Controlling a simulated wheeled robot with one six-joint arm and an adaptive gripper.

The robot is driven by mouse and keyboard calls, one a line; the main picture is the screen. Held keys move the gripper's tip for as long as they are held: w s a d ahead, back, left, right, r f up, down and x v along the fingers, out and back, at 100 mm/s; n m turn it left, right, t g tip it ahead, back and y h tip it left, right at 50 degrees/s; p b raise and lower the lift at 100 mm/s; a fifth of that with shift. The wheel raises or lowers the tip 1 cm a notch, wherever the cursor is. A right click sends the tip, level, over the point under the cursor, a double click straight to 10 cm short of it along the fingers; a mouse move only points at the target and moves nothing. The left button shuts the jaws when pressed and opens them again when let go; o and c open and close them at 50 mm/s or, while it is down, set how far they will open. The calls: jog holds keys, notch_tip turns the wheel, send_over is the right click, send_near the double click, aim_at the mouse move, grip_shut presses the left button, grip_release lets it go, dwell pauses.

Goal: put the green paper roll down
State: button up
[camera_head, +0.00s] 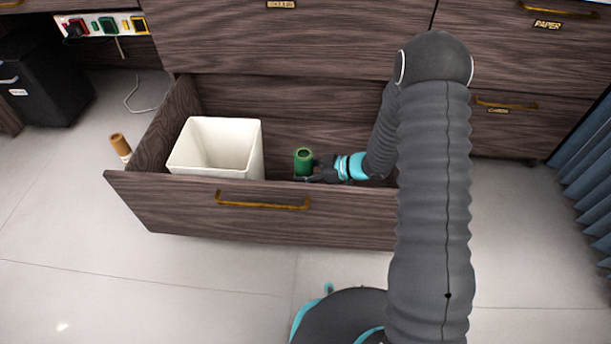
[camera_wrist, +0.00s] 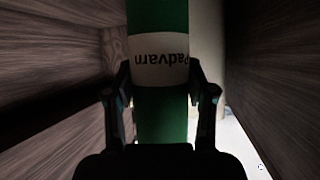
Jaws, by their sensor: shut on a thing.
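The green paper roll (camera_head: 304,160) stands upright inside the open drawer (camera_head: 160,205), to the right of the white bin. My gripper (camera_head: 318,172) reaches in from the right and is shut on the roll. In the wrist view the roll (camera_wrist: 158,20) is green with a white label reading "Padvarn", and my gripper (camera_wrist: 160,95) has one finger on each side of it. The roll's lower end is hidden behind the drawer front, so I cannot tell whether it touches the drawer floor.
A white bin (camera_head: 215,150) fills the left part of the drawer. The drawer front has a brass handle (camera_head: 262,202). A brown roll (camera_head: 120,145) stands on the floor left of the drawer. A black bin (camera_head: 45,90) is at the far left. A blue curtain (camera_head: 590,170) hangs at the right.

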jog(key=shift+f, duration=0.6)
jog(key=shift+f, duration=0.1)
jog(key=shift+f, duration=0.35)
jog(key=shift+f+b, duration=0.2)
jog(key=shift+b, duration=0.1)
jog(key=o, duration=1.3)
